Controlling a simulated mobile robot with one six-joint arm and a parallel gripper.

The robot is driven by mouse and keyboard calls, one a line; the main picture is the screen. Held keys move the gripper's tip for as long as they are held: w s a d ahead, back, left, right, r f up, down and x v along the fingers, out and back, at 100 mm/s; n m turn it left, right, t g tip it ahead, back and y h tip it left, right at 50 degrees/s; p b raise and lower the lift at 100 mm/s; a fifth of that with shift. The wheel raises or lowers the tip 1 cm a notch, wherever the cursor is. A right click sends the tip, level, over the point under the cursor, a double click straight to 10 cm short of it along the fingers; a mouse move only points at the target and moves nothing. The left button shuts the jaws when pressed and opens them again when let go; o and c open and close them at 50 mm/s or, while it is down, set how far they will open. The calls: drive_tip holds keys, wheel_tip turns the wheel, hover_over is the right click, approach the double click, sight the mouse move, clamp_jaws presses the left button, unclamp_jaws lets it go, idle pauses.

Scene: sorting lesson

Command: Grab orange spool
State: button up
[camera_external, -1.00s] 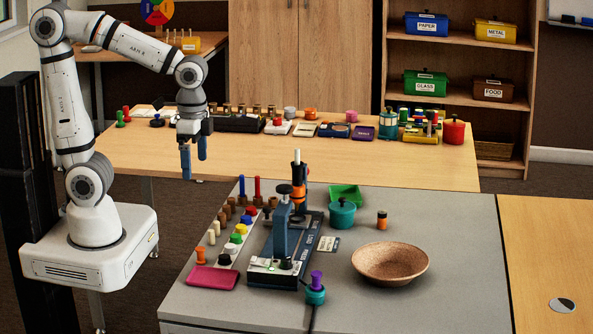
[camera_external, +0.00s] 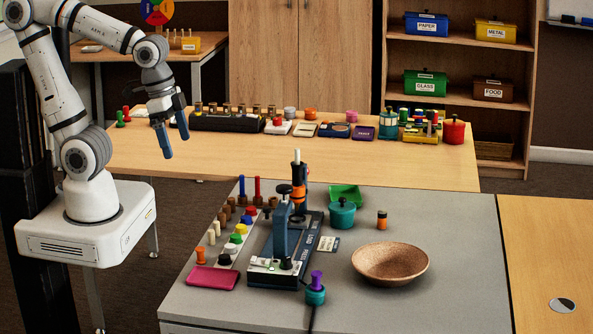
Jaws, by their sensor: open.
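An orange spool (camera_external: 200,255) stands upright at the left edge of the grey table (camera_external: 455,260), just behind a flat magenta pad (camera_external: 213,278). My gripper (camera_external: 175,146) is open and empty, its two blue fingers apart and pointing down. It is above the left end of the wooden back table (camera_external: 260,160), behind and to the left of the orange spool and well apart from it. A small orange piece with a dark top (camera_external: 382,220) stands farther right on the grey table.
A blue and black press (camera_external: 282,240) stands right of the spool, with rows of small coloured pegs between them. A brown bowl (camera_external: 390,262), a teal pot (camera_external: 341,214) and a green tray (camera_external: 345,195) are farther right. The front right of the grey table is clear.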

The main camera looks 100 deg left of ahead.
drive_tip(key=c, duration=1.3)
drive_tip(key=shift+f, duration=0.15)
drive_tip(key=m+g+b, duration=0.1)
drive_tip(key=g+b, duration=0.2)
drive_tip(key=b, duration=2.6)
hover_over(200, 248)
drive_tip(key=f, duration=2.3)
drive_tip(key=shift+w+a, duration=0.15)
drive_tip(key=shift+a, duration=0.05)
drive_tip(key=shift+d+f+b, duration=0.15)
drive_tip(key=shift+f+b, duration=0.75)
drive_tip(key=shift+f, duration=0.95)
drive_tip(key=shift+d+f+b, duration=0.1)
drive_tip(key=shift+f+b, duration=0.75)
drive_tip(key=shift+f, duration=1)
